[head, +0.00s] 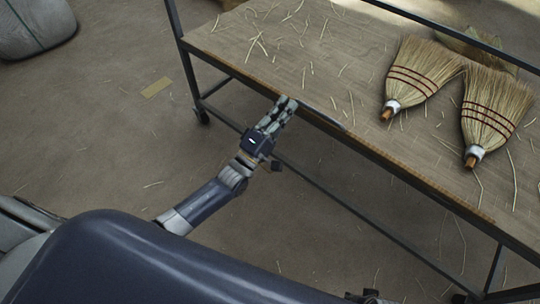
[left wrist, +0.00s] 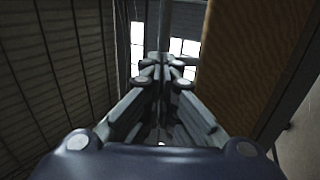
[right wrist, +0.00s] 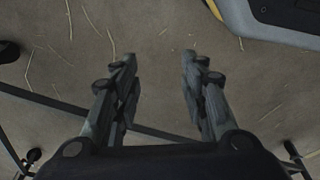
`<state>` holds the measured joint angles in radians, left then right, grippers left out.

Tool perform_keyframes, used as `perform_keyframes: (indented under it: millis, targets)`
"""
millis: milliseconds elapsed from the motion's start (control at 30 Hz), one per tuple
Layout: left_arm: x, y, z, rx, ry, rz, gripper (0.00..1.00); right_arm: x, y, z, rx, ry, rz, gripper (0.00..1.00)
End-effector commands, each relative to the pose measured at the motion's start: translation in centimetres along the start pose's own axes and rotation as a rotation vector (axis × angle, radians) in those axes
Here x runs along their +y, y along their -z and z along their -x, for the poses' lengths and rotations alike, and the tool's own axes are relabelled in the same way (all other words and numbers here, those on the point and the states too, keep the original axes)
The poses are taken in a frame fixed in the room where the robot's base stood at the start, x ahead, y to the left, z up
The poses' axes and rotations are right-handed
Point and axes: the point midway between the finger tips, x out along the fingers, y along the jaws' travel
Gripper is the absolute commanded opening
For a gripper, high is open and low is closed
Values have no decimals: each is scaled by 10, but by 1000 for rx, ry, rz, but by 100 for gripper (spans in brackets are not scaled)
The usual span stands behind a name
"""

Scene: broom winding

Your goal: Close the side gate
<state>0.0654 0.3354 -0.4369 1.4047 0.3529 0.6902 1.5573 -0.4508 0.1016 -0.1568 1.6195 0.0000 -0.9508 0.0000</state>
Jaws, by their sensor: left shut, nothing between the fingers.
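No part is plainly a side gate. A wheeled cart (head: 260,45) has a wooden top and a dark metal frame, with a post (head: 181,50) at its left end and a raised rail (head: 440,32) along its far side. A short dark grey strip (head: 323,117) lies along the near edge. My left gripper (head: 288,102) is at that edge, beside the strip's left end; I cannot tell whether they touch. It is shut and empty in the left wrist view (left wrist: 160,62), with wood to its right. My right gripper (right wrist: 158,70) is open and empty above the floor.
Two straw brooms (head: 425,70) (head: 495,105) lie on the right of the cart top. Loose straws are scattered on the top and floor. A grey sack-like object (head: 35,25) stands at the upper left. The floor left of the cart is mostly clear.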

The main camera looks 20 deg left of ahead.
Motion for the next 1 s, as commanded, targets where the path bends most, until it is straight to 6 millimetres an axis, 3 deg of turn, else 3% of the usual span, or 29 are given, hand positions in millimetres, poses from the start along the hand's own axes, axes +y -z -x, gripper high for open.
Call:
perform_keyframes:
  millis: [467,800,1000]
  targets:
    - [8,0,-37,0,-7,0,0,0,-2,-3,-2,0,0,40]
    - [5,0,-74,0,-3,1,0,1,20,26,21,-2,-3,40]
    - [4,0,-87,0,14,0,0,2,19,29,17,-2,-3,40]
